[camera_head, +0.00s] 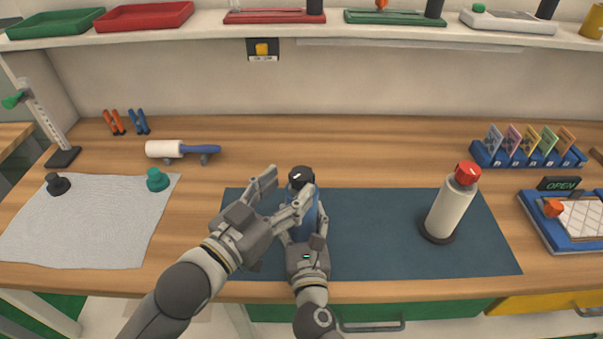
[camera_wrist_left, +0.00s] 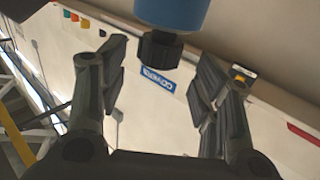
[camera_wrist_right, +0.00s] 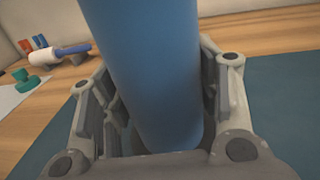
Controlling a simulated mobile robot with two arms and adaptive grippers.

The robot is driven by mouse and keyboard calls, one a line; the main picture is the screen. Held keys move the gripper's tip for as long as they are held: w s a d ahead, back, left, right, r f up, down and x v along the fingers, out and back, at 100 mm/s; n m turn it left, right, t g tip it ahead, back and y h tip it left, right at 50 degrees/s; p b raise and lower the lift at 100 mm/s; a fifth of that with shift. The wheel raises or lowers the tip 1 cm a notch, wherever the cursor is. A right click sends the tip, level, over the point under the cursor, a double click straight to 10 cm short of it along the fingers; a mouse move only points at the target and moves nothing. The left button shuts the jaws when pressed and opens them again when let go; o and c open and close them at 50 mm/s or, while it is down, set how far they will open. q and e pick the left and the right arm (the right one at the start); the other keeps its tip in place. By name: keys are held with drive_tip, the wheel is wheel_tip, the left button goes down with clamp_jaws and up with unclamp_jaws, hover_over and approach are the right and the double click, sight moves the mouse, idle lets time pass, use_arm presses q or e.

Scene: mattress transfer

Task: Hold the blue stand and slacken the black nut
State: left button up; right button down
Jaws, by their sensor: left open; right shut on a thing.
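The blue stand (camera_head: 297,228) stands upright on the dark blue mat, with the black nut (camera_head: 301,174) on its top. My right gripper (camera_head: 304,238) is shut on the stand; in the right wrist view the blue stand (camera_wrist_right: 145,75) fills the space between its fingers. My left gripper (camera_head: 282,194) is open, just left of the stand's top. In the left wrist view the black nut (camera_wrist_left: 160,50) lies between the two spread fingers, near their tips, apart from both. The stand's lower part is partly hidden by my grippers.
The dark blue mat (camera_head: 390,250) has bare room to the right, up to a white bottle with a red cap (camera_head: 450,210). A grey cloth (camera_head: 80,230) with two knobs lies left. A roller (camera_head: 180,149) lies behind. A shelf (camera_head: 200,24) runs above.

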sight(298, 183)
use_arm(q)
drive_tip(key=shift+x, duration=2.6)
drive_tip(key=c, duration=1)
drive_tip(key=shift+c, duration=0.2)
drive_tip(key=shift+n+t+y, duration=0.3)
drive_tip(key=shift+y, duration=0.2)
drive_tip(key=shift+d+n+t+y, duration=0.1)
drive_tip(key=shift+n+t+y, duration=0.4)
drive_tip(key=shift+n+y, duration=0.3)
drive_tip(key=shift+n+t+y, duration=0.5)
drive_tip(key=shift+n+y, duration=0.2)
drive_tip(key=shift+y, duration=1)
